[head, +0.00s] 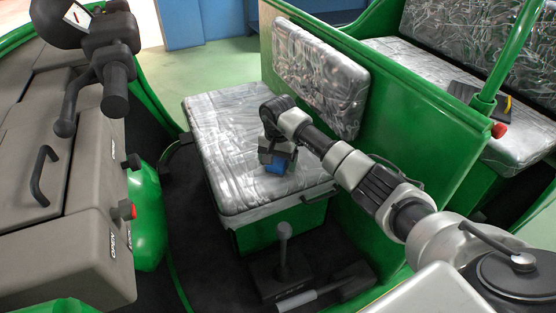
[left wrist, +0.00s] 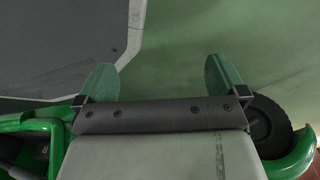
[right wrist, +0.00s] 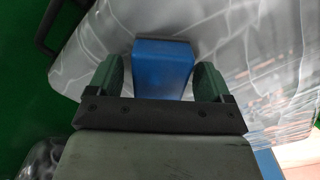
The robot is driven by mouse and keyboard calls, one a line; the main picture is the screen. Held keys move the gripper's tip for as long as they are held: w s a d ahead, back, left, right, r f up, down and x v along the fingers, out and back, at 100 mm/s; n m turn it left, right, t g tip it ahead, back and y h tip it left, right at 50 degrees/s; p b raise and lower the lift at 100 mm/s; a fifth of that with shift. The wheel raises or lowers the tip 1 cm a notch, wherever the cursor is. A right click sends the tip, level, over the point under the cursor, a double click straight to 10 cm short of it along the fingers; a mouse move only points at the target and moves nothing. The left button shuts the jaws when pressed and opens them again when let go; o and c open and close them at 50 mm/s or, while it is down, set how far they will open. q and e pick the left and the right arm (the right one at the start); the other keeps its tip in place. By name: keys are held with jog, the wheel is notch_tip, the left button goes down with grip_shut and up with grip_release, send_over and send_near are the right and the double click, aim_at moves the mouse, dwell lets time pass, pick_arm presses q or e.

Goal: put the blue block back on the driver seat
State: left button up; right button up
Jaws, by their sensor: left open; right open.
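The blue block (head: 276,166) is on the plastic-covered driver seat (head: 222,125), near the seat's right side in the head view. My right gripper (head: 277,157) is just above the block, pointing down. In the right wrist view the block (right wrist: 163,68) lies between and just beyond the two open green fingers of the right gripper (right wrist: 163,82). Whether the fingers touch it I cannot tell. My left gripper (left wrist: 167,82) shows only in the left wrist view, open, with nothing between its fingers, over green floor.
The driver seat's backrest (head: 320,75) and a green partition stand right of the seat. A lever (head: 284,245) rises from the dark floor in front. Handlebar and grey dash (head: 60,190) are at left. A passenger bench (head: 405,58) is behind.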

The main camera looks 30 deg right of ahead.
aim_at(278, 159)
jog(key=shift+r, duration=0.1)
pick_arm(q)
jog(key=shift+s+f+p, duration=0.2)
jog(key=shift+s+f, duration=0.15)
jog(key=shift+s, duration=0.25)
jog(key=shift+s+f+p, duration=0.2)
jog(key=shift+s+f, duration=0.1)
jog(key=shift+s, duration=0.3)
pick_arm(e)
notch_tip(278, 159, up, 12)
pick_arm(q)
jog(key=shift+w, duration=0.1)
